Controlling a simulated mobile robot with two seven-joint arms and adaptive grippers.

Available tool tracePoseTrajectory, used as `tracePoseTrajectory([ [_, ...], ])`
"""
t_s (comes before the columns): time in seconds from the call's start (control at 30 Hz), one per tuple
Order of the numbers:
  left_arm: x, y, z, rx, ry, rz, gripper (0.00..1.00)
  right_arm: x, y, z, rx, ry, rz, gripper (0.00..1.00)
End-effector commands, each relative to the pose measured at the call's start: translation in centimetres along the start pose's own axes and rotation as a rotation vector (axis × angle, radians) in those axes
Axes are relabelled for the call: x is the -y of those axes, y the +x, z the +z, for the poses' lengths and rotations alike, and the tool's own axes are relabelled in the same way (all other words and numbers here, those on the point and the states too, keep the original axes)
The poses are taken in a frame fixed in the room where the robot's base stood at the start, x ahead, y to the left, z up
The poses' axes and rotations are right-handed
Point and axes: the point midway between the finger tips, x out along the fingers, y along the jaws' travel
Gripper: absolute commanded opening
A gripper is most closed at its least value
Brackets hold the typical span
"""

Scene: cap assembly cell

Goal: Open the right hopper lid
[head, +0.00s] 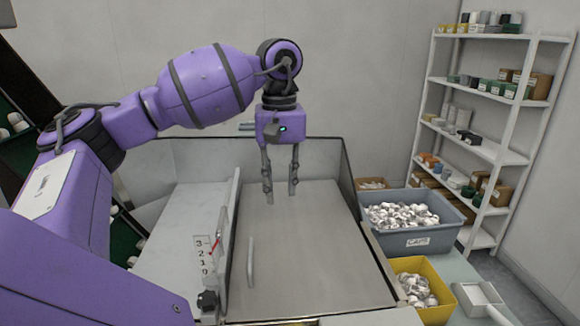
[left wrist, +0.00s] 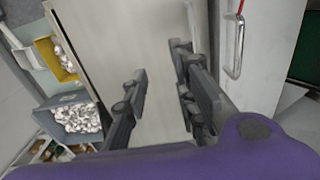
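The right hopper lid (head: 320,250) is a flat grey panel lying closed, to the right of an upright divider. A thin upright bar handle (head: 251,262) stands near its left edge. In the left wrist view the lid (left wrist: 130,35) fills the middle. My left gripper (head: 280,190) points down over the far part of the lid, beyond the handle and to its right. Its fingers are apart with nothing between them, as the left wrist view also shows (left wrist: 165,85). Whether the fingertips touch the lid is unclear. My right gripper is in neither view.
The divider (head: 231,235) carries a numbered scale with a red pointer. A lighter panel (head: 175,215) lies left of it. On the right stand a grey-blue bin (head: 395,240) and a yellow bin (head: 405,265) of caps. A white shelf (head: 490,150) is farther back.

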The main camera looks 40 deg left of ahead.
Motion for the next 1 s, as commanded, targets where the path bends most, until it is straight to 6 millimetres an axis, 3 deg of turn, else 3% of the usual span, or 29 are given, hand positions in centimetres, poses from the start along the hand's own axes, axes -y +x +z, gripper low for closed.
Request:
tracePoseTrajectory([
  [0.2,-0.7,-1.4,0.1,0.001,0.002,0.000,0.26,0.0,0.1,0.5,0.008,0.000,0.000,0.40],
  [0.53,-1.5,-3.7,0.0,-0.001,0.001,0.004,0.26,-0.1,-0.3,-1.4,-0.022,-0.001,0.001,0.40],
  [1.0,-1.7,-4.1,0.0,0.001,0.000,-0.002,0.26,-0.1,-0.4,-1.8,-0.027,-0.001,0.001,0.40],
])
